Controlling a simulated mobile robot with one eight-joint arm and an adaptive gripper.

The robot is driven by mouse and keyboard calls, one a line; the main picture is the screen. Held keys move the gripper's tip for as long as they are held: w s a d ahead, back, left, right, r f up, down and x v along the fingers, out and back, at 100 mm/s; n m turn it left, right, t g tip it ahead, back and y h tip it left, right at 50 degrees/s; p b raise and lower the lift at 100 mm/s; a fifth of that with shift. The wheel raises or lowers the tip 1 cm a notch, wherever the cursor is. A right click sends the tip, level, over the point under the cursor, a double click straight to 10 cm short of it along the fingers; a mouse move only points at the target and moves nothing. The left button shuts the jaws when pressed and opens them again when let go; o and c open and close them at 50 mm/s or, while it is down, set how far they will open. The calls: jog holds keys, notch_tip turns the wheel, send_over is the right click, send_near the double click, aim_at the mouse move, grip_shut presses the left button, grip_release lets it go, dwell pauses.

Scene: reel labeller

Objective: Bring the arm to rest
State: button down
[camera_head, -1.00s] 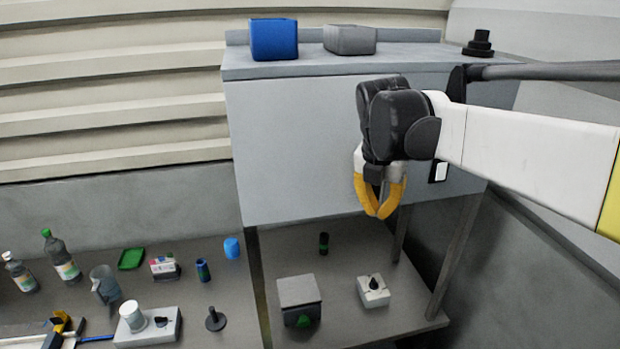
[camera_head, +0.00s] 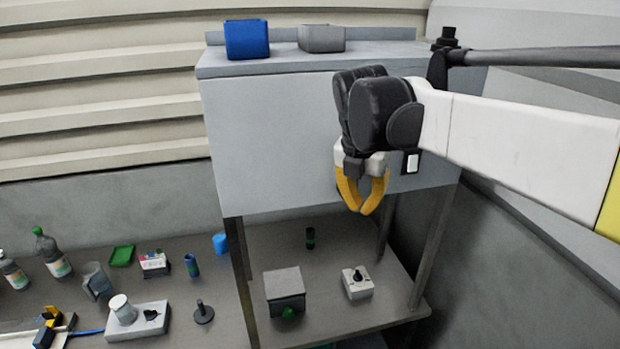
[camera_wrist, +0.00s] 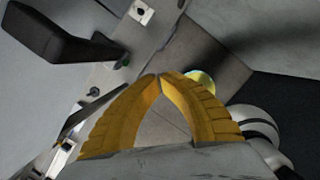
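My gripper (camera_head: 362,211) hangs from my raised arm with its yellow fingers pointing down. It is in front of the grey cabinet's front panel, above the level of the worktop. In the wrist view the two yellow fingertips (camera_wrist: 159,76) meet, and the gap between the fingers is empty. My gripper is shut and holds nothing. In the head view it appears clear of the cabinet, though the exact distance to the panel cannot be told.
The grey cabinet (camera_head: 280,140) carries a blue bin (camera_head: 247,40) and a grey bin (camera_head: 321,38). Below stand a grey box (camera_head: 284,288) and a white switch box (camera_head: 357,283). Bottles, a jug (camera_head: 96,281) and small items crowd the left bench.

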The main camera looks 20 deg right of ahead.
notch_tip(320, 180, up, 7)
jog(key=s+a+f+m+t+b, duration=0.1)
jog(key=s+a+f+m+b, duration=0.2)
jog(key=f+m+b, duration=0.6)
jog(key=s+a+f+m+t+y+b, duration=0.1)
jog(key=s+f+m+b, duration=0.4)
jog(key=f+b, duration=0.8)
jog(key=s+a+f+m+t+y+b, duration=0.1)
jog(key=s+a+f+m+t+b, duration=0.2)
jog(key=f+m+b, duration=0.8)
notch_tip(320, 180, down, 16)
jog(key=shift+s+a+r+m, duration=0.15)
jog(key=shift+s+a+m, duration=0.65)
jog(key=shift+a, duration=0.35)
